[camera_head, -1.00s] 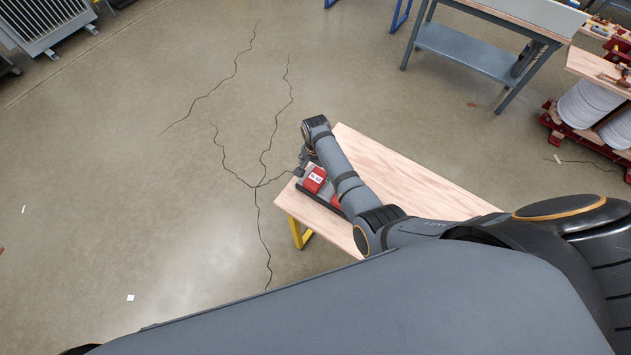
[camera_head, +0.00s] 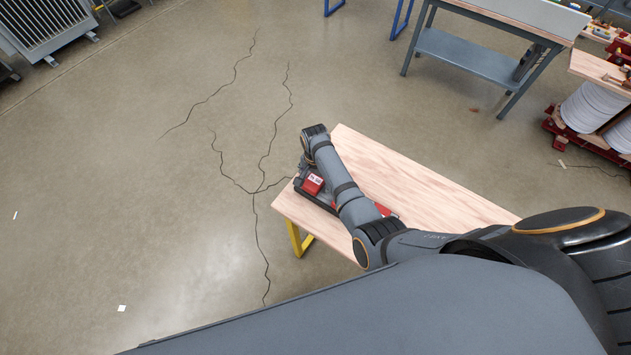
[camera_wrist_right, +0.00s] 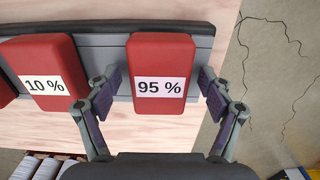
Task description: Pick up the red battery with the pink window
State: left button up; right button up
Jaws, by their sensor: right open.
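In the right wrist view, a red battery (camera_wrist_right: 160,50) with a pale window reading "95 %" sits upright in a dark grey holder (camera_wrist_right: 88,38). My right gripper (camera_wrist_right: 162,82) is open, with one finger on each side of this battery. Another red battery (camera_wrist_right: 42,62) reading "10 %" stands to its left, and part of one more shows at the left edge. In the head view, a red battery (camera_head: 312,185) shows beside my right wrist, and my arm hides part of the row. My left gripper is out of view.
The holder stands along the edge of a wooden table (camera_head: 420,185) with yellow legs. The tabletop right of my arm is clear. A grey workbench (camera_head: 470,52) and white cable spools (camera_head: 590,105) stand farther back. The concrete floor is open to the left.

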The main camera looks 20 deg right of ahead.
jog(key=shift+f, duration=0.1)
jog(key=shift+c, duration=0.4)
jog(key=shift+s, duration=0.1)
jog(key=c, duration=1.4)
